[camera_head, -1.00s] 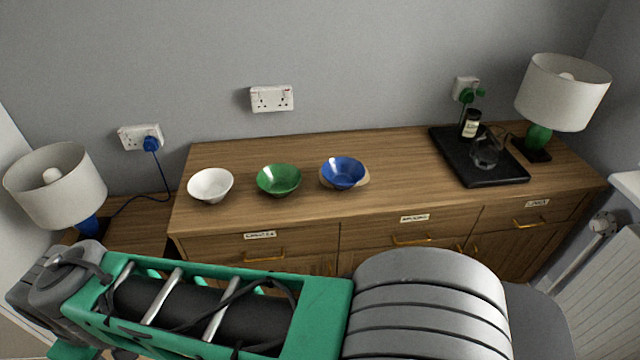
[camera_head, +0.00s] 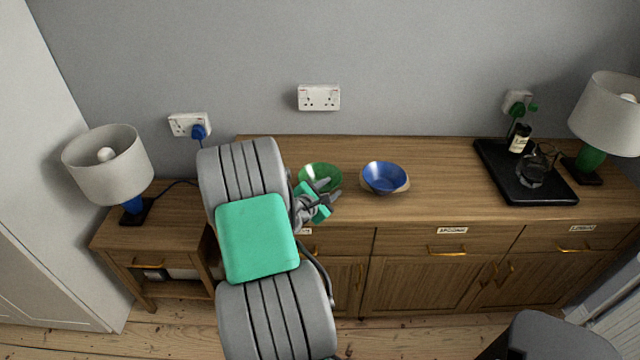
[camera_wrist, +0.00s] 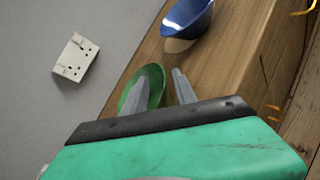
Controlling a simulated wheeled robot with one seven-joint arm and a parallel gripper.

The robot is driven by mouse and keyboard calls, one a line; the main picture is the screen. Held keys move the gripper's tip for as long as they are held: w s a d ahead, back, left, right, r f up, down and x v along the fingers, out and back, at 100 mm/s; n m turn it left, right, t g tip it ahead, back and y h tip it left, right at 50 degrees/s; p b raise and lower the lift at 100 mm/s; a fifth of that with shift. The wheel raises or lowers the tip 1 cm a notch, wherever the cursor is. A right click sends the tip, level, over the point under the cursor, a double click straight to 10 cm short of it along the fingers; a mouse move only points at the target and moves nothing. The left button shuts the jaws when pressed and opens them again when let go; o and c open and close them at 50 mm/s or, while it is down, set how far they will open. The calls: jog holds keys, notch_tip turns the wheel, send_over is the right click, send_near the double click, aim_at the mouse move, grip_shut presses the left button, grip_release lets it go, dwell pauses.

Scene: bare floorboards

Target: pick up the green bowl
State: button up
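The green bowl (camera_head: 318,173) stands upright on the wooden sideboard, left of the blue bowl (camera_head: 384,176). My gripper (camera_head: 326,193) is at the near side of the green bowl and covers part of it. In the wrist view my gripper (camera_wrist: 161,76) is open, its two grey fingers apart. The left finger overlaps the green bowl (camera_wrist: 154,77), and the bowl's right rim shows between the fingers. I cannot tell whether a finger touches it.
The blue bowl rests on a light wooden piece. A black tray (camera_head: 488,166) with a bottle and a glass jug is at the right, by a lamp (camera_head: 606,112). Another lamp (camera_head: 108,165) stands left on a side table. The sideboard between blue bowl and tray is clear.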

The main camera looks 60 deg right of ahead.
aim_at(338, 183)
jog(key=x, duration=0.4)
jog(key=shift+w+a+f, duration=0.1)
jog(key=shift+f, duration=0.15)
jog(key=shift+c, duration=0.5)
grip_shut()
jog(key=shift+a, duration=0.1)
dwell(0.4)
